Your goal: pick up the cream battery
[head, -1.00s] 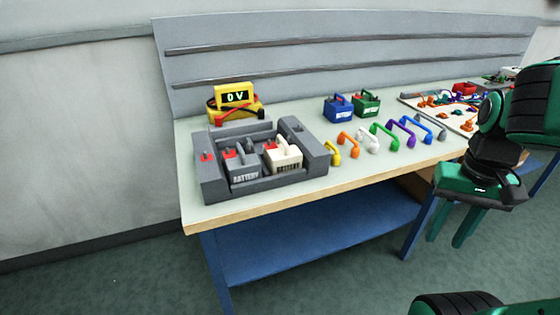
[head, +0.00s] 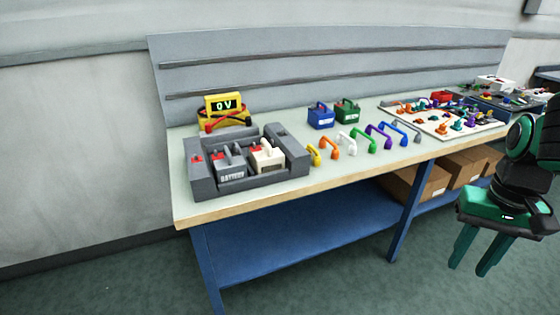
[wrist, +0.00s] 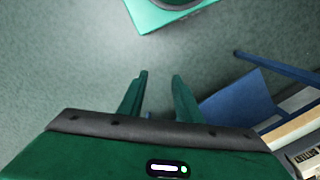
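The cream battery (head: 267,159) sits in the right part of a grey tray (head: 204,187) on the workbench, beside a grey battery (head: 230,162). It has a handle on top and a red terminal. My gripper (head: 468,271) is at the right of the head view, low in front of the bench and well away from the battery. Its two fingers are apart with nothing between them. The wrist view also shows the open fingers (wrist: 157,95) over bare floor.
A yellow meter (head: 224,112) reading 0 V stands behind the tray. Blue (head: 320,117) and green (head: 346,113) batteries stand further right. Several coloured handle-shaped pieces and a white board (head: 440,122) lie along the bench (head: 260,202). Boxes (head: 432,181) sit on the lower shelf. Floor in front is clear.

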